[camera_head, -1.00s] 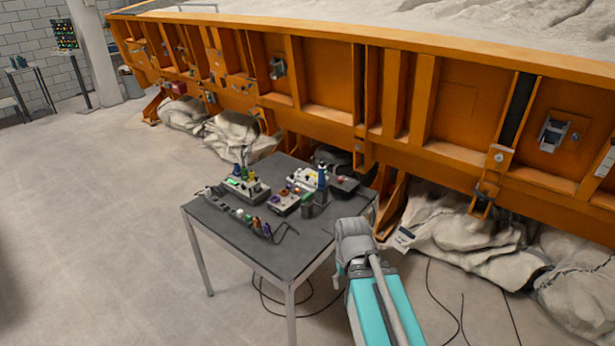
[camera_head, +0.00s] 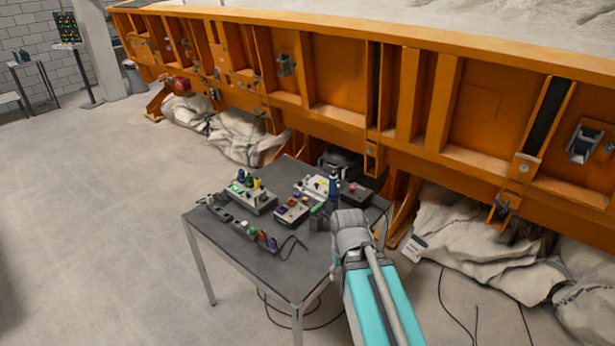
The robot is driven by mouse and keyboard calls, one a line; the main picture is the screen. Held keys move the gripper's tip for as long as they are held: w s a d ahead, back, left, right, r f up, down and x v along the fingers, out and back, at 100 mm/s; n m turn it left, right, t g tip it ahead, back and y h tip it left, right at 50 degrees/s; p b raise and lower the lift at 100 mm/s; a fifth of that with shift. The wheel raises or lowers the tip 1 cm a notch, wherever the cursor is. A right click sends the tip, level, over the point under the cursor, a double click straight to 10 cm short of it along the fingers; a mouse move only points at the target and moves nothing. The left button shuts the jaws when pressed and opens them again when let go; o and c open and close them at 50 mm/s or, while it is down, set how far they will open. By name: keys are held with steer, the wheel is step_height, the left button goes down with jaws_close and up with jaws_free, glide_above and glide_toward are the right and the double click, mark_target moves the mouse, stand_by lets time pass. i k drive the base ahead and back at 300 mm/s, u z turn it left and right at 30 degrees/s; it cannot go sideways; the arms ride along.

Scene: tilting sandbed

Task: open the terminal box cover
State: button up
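I cannot pick out the terminal box or its cover for certain. One grey box-like fitting (camera_head: 584,144) is on the orange side wall at the right, with a dark front. A smaller grey fitting (camera_head: 286,65) is on the same wall, upper middle. My arm, turquoise with a grey joint, rises from the bottom edge and ends in view at the table's right side. No gripper fingers can be made out, so I cannot see whether they hold anything. The arm is well apart in the picture from both fittings.
A dark table (camera_head: 262,262) stands in front of the sandbed (camera_head: 420,90), carrying several small control boxes with coloured knobs (camera_head: 251,195) and a blue upright item (camera_head: 332,187). Pale sacks (camera_head: 480,250) and cables lie below the bed. The floor at left is clear.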

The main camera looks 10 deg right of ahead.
mark_target(321, 183)
steer(key=z, duration=0.05)
steer(key=i, duration=1.05)
steer(key=z, duration=0.05)
